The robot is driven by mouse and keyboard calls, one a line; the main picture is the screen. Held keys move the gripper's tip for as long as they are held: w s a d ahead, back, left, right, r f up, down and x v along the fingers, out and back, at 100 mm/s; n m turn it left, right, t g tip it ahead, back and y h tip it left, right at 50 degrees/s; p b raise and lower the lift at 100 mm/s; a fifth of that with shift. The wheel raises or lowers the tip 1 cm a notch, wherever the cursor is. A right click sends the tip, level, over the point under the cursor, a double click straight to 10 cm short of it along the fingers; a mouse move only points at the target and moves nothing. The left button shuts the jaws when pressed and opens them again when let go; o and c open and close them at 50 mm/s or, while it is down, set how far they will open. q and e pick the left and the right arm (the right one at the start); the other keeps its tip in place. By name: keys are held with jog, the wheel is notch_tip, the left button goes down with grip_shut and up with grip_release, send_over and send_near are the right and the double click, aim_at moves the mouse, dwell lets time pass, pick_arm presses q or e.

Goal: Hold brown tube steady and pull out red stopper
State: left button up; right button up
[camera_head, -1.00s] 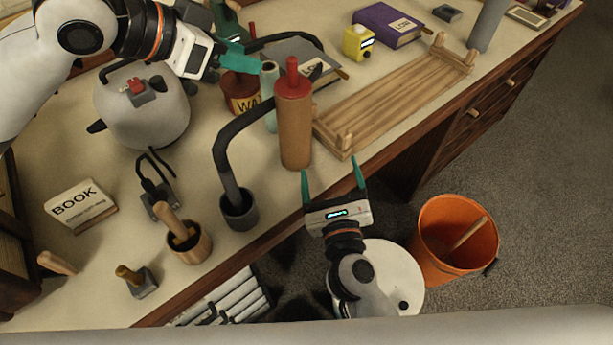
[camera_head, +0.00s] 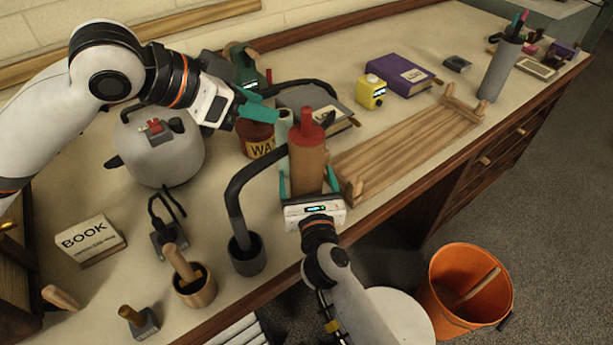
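The brown tube (camera_head: 308,165) stands upright near the table's front edge. The red stopper (camera_head: 306,127), with a narrow knob on top, sits in its upper end. My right gripper (camera_head: 308,180) is at the tube's lower part from the front, with a teal finger on each side. The fingers look spread about as wide as before; contact with the tube is hard to make out. My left gripper (camera_head: 270,103) is up and to the left of the stopper. Its teal fingers are apart with nothing between them, pointing right towards the stopper.
A pale green cylinder (camera_head: 284,124) and a red tin (camera_head: 256,138) stand close behind the tube. A black curved tube in a dark cup (camera_head: 247,258) stands to the left. A wooden rack (camera_head: 405,140) lies to the right. An orange bucket (camera_head: 440,297) stands on the floor.

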jog(key=shift+w, duration=0.45)
jog(key=c, duration=1.2)
jog(key=shift+o, duration=0.2)
